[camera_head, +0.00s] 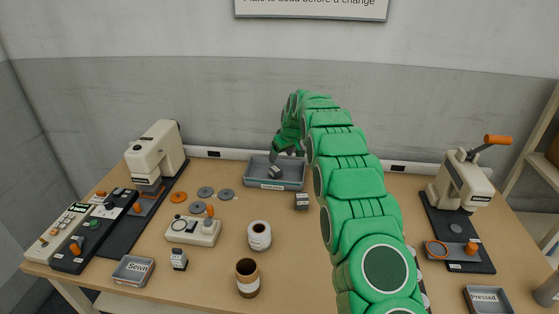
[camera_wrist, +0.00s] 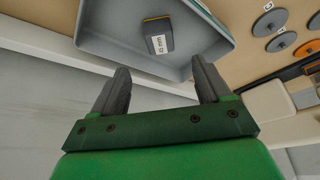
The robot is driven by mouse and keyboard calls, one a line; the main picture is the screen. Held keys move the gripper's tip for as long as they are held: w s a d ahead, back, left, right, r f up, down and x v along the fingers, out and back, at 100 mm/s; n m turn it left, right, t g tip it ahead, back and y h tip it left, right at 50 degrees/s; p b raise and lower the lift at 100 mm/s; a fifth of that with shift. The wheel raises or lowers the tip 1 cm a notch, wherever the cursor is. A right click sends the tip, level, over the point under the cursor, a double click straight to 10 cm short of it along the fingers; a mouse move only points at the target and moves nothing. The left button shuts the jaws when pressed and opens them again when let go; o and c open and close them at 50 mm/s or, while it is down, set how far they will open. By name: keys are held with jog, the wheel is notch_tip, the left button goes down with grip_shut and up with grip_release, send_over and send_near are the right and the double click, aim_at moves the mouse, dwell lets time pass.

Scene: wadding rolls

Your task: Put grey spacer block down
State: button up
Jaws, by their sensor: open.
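A grey spacer block (camera_wrist: 158,36) with a white label, which seems to read 10 mm, and a yellow stripe lies inside the grey tray (camera_wrist: 205,22). In the head view the block (camera_head: 275,171) shows tilted in the tray (camera_head: 262,184) at the back middle of the table. My gripper (camera_wrist: 161,70) is open, with nothing between its fingers. In the head view my gripper (camera_head: 286,156) is just above the tray, and the block is apart from the fingers in the wrist view.
A similar dark block (camera_head: 302,201) stands right in front of the tray, and another (camera_head: 178,260) stands front left. The table's middle is partly clear.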

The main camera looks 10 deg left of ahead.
jog(key=s+d+r+m+g+h, duration=0.1)
jog(key=s+d+r+m, duration=0.1)
jog(key=s+d+r, duration=0.6)
jog(key=s+d+r+m+g, duration=0.1)
jog(key=s+d+r, duration=0.2)
jog(key=s, duration=0.8)
jog(key=s+d+r+m+h, duration=0.1)
jog(key=s+d+r+m, duration=0.1)
jog(key=s+d+r, duration=0.6)
jog(key=s+d+f+m+g, duration=0.1)
jog(key=s+d, duration=0.1)
jog(key=s, duration=1.1)
jog(key=s+d+f+m+g, duration=0.1)
jog(key=s+d, duration=0.2)
jog(key=s, duration=1.1)
jog(key=s+d+f+m+g+h, duration=0.1)
jog(key=s+d+f+m, duration=0.1)
jog(key=s, duration=1.2)
jog(key=shift+d, duration=0.6)
